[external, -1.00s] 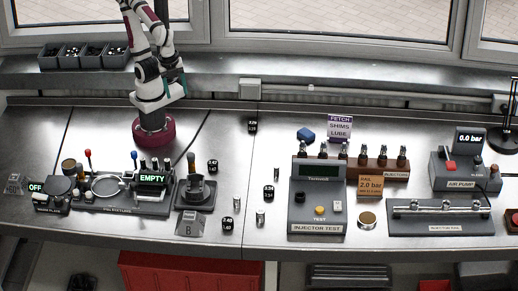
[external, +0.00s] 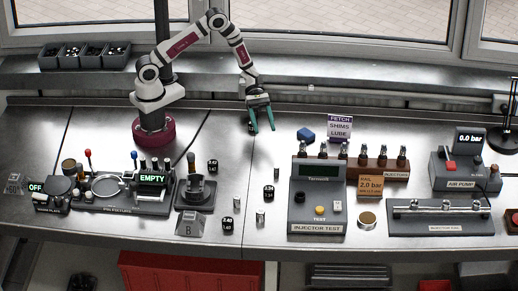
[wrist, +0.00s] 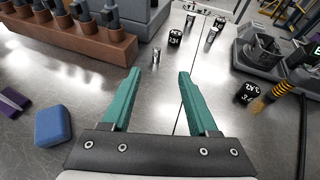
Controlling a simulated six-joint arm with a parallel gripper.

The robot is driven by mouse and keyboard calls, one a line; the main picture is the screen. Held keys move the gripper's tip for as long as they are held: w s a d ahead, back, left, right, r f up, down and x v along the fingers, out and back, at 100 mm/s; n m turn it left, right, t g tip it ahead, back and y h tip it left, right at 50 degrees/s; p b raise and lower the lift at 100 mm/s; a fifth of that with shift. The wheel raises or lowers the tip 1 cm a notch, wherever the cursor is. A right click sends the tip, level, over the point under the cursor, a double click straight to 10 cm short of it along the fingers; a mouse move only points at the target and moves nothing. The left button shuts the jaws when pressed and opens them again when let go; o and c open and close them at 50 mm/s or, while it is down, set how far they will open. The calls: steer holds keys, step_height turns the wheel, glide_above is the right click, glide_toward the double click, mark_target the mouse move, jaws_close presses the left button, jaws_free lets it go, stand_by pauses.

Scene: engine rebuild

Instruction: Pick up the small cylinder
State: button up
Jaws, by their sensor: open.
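Several small metal cylinders stand on the bench. One cylinder (external: 276,174) is between my gripper and the black number cubes; in the wrist view this cylinder (wrist: 156,56) stands beyond my fingertips, near the gap between them. Two more stand nearer the bench front, a cylinder (external: 260,218) and another cylinder (external: 237,202), and both show small at the top of the wrist view. Which one is meant, I cannot tell. My gripper (external: 262,130) is open and empty, its teal fingers pointing down above the back of the bench, apart from every cylinder.
Black number cubes (external: 268,192) stand among the cylinders. The injector tester (external: 318,197) and a blue block (external: 306,134) are to the right. A fixture with a post (external: 194,192) is to the left. Bare metal lies between my gripper and the nearest cylinder.

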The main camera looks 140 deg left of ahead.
mark_target(276, 171)
steer(key=x, duration=1.5)
steer(key=shift+w+a+f, duration=0.15)
steer(key=shift+f, duration=0.25)
jaws_close()
